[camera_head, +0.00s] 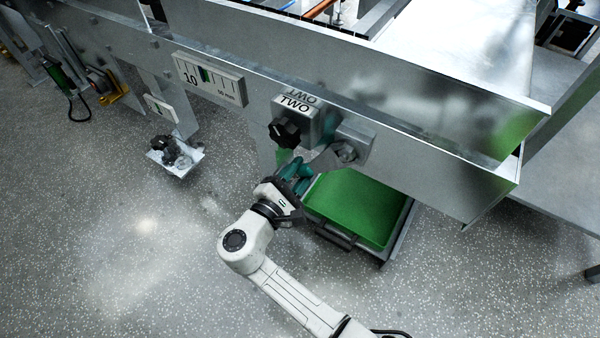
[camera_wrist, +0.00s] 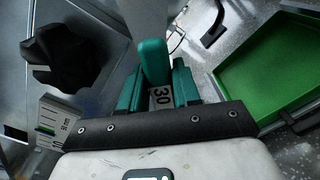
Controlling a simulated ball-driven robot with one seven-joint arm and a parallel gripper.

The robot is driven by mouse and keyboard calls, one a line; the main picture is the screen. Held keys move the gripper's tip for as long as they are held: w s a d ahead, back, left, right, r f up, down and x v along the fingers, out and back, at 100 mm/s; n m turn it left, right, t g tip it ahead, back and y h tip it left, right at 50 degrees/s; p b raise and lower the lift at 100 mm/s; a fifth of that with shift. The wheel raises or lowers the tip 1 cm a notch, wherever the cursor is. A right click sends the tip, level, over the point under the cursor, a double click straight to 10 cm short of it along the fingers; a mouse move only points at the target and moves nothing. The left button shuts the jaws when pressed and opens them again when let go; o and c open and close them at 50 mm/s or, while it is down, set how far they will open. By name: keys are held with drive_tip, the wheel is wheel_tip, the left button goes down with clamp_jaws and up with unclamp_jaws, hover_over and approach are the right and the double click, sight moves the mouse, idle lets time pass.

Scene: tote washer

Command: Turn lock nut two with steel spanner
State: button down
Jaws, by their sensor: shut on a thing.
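The lock nut (camera_head: 346,153) sits on a grey metal block on the machine's side rail, just right of the housing marked TWO (camera_head: 297,106). The steel spanner (camera_head: 323,161) reaches from my gripper up to the nut, and its head appears to be at the nut. Whether it is fully seated around the nut I cannot tell. My gripper (camera_head: 294,174), with teal fingers, is shut on the spanner, below and left of the nut. In the wrist view, a grey part marked 30 (camera_wrist: 161,97) shows between the teal fingers. The nut cannot be made out there.
A black knob (camera_head: 285,132) projects from the TWO housing, close above my gripper; it also shows in the wrist view (camera_wrist: 62,58). A green tray (camera_head: 358,205) lies below the rail, right of my gripper. A scale plate (camera_head: 209,79) is left. Open speckled floor lies at lower left.

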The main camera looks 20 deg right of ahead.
drive_tip(key=shift+w+a+r, duration=0.1)
drive_tip(key=shift+r, duration=0.1)
drive_tip(key=shift+w+r, duration=0.1)
drive_tip(key=shift+s+f+p, duration=0.25)
drive_tip(key=shift+f+p, duration=0.05)
drive_tip(key=shift+p, duration=0.05)
drive_tip(key=p+v, duration=0.1)
drive_tip(key=v, duration=0.5)
drive_tip(key=shift+s, duration=0.2)
idle(0.7)
drive_tip(key=shift+a, duration=0.1)
idle(0.4)
